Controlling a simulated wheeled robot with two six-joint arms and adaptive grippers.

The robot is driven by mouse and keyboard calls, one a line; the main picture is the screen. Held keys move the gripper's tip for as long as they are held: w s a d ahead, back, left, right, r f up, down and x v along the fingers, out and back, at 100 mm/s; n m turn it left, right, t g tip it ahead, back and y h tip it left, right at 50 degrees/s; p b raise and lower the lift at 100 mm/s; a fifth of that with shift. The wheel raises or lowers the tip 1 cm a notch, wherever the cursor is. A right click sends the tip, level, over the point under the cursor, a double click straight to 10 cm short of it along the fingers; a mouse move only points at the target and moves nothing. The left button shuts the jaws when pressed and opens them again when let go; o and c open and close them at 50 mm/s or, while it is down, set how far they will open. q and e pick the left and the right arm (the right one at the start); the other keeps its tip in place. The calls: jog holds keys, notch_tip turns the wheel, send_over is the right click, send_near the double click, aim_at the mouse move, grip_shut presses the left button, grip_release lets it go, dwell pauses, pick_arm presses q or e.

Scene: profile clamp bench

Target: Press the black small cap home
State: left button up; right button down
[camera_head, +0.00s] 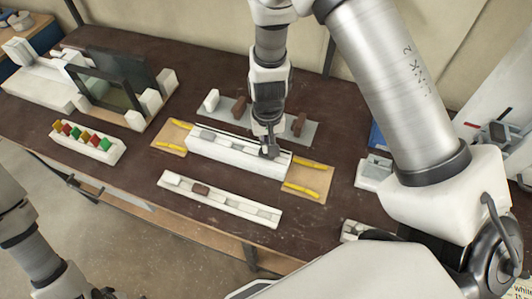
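A long white profile (232,153) lies on the bench between two tan boards with yellow clamp bars. A grey piece (208,134) sits on its top towards the left. My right gripper (269,149) points down at the right part of the profile's top. Its fingers look shut close together, at or just above the top face. I cannot make out the black small cap; the fingertips cover that spot. My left arm (30,240) shows at the lower left; its gripper is not clearly visible.
A white slotted tray (232,205) with a brown piece (201,190) lies in front. A grey mat (222,116) with brown blocks is behind. A rack of coloured pieces (88,147) and a dark framed fixture (115,85) stand at left. Bare bench lies between.

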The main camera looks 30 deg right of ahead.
jog(key=shift+f+b, duration=0.6)
jog(key=shift+f, duration=0.15)
dwell(0.6)
jog(key=shift+r, duration=0.1)
notch_tip(320, 180, up, 7)
jog(key=p, duration=0.6)
jog(key=shift+p, duration=0.3)
